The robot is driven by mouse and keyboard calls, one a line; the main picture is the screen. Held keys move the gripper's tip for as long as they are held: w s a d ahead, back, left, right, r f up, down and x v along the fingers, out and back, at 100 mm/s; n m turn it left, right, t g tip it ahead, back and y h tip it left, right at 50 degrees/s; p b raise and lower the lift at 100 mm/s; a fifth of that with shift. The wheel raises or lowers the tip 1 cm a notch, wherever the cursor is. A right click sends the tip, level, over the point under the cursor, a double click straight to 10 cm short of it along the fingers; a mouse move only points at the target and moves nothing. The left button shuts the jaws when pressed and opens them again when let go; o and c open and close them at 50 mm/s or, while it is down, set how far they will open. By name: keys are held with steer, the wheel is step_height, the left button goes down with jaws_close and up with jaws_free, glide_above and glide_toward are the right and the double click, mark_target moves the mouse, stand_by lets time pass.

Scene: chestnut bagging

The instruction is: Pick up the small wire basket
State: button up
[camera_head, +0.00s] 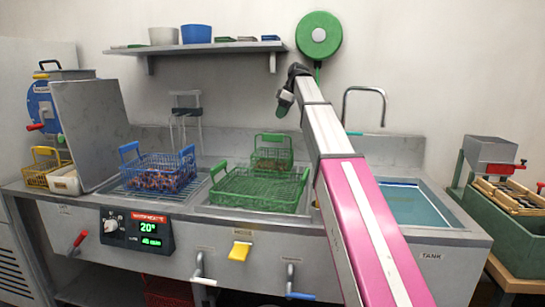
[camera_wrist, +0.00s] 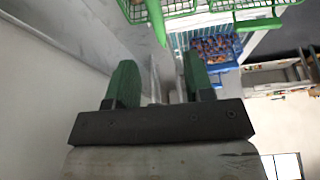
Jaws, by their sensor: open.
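A small green wire basket (camera_head: 272,140) stands at the back of the counter, with some brownish contents showing through its mesh. A larger green wire basket (camera_head: 258,205) sits in front of it and looks empty. A small yellow wire basket (camera_head: 40,174) stands at the far left. My gripper (camera_head: 284,104) is raised above and behind the small green basket, near the wall, apart from it. In the wrist view my gripper (camera_wrist: 160,85) is open, with nothing between its green fingers. Green basket wire (camera_wrist: 225,8) shows at the top of that view; which basket it belongs to is unclear.
A blue wire basket (camera_head: 158,172) of chestnuts sits left on the counter. A water tank (camera_head: 408,207) and a tap (camera_head: 366,91) are at right. A wall shelf (camera_head: 195,48) and green reel (camera_head: 318,36) are above. A grey upright panel (camera_head: 92,135) stands left.

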mark_target(273, 134)
steer(key=shift+w, duration=0.2)
steer(key=shift+a+f, duration=0.15)
steer(key=shift+f, duration=0.2)
steer(key=x, duration=1)
steer(key=shift+r, duration=0.1)
jaws_close()
